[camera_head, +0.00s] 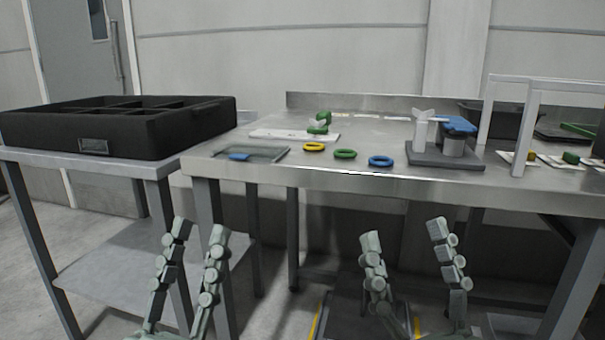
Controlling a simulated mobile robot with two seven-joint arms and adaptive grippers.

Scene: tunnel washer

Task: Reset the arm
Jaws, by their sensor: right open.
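My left gripper (197,232) is in the lower left of the head view, its two fingers apart with nothing between them. My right gripper (405,238) is in the lower middle right, its fingers wide apart and empty. Both point up and appear in front of the steel table (330,178), touching nothing that I can see. My arms behind the fingers are mostly out of the frame.
On the table are yellow (314,147), green (345,154) and blue (381,161) rings, a shallow tray (270,154), and a grey fixture with a blue part (458,124). A black divided crate (190,133) sits on the left table. White frame posts (528,130) stand right.

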